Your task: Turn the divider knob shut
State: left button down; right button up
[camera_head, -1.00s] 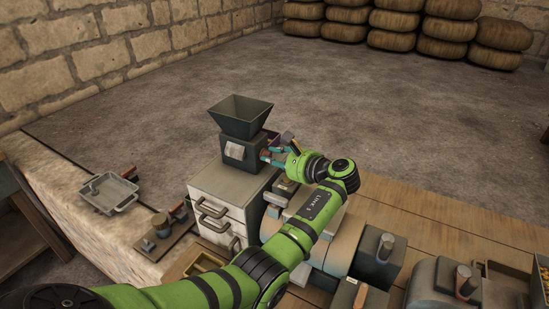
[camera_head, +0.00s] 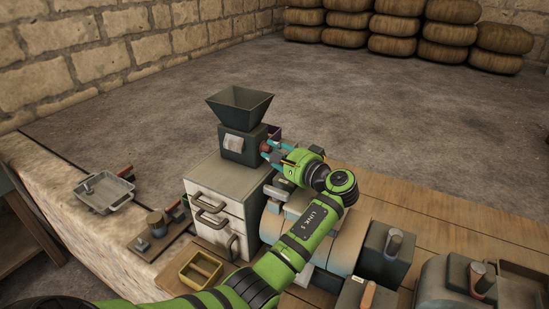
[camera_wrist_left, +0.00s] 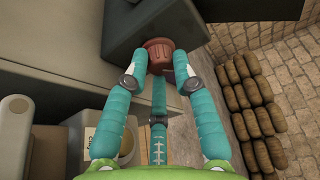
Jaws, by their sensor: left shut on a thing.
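The divider knob is a brownish-red ribbed knob (camera_wrist_left: 159,55) on the side of a dark box (camera_head: 238,157); it also shows small in the head view (camera_head: 265,148). A dark square hopper (camera_head: 241,107) sits on top of that box. My left gripper (camera_head: 268,153) reaches the box's right side. In the left wrist view, the teal fingers of my left gripper (camera_wrist_left: 159,62) are closed around the knob, two at its sides and one below. The fingers hide part of the knob's rim, and no turn mark can be made out. My right gripper is not in view.
The box stands on a pale drawer cabinet (camera_head: 222,190) with dark handles. A yellow divided tray (camera_head: 190,279) is in front of it. A grey metal pan (camera_head: 103,191) lies on the stone ledge at left. Grey machinery (camera_head: 385,253) fills the right side.

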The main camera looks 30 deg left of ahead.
pick_arm(q)
jog(key=shift+w+r, duration=0.1)
jog(key=shift+r, duration=0.1)
dwell(0.3)
jog(key=c, duration=1)
grip_release()
jog(key=shift+c, duration=0.2)
jog(key=shift+f, duration=0.15)
jog(key=shift+d, duration=0.15)
jog(key=v, duration=1.1)
jog(key=shift+d, duration=0.3)
jog(key=shift+a, duration=0.1)
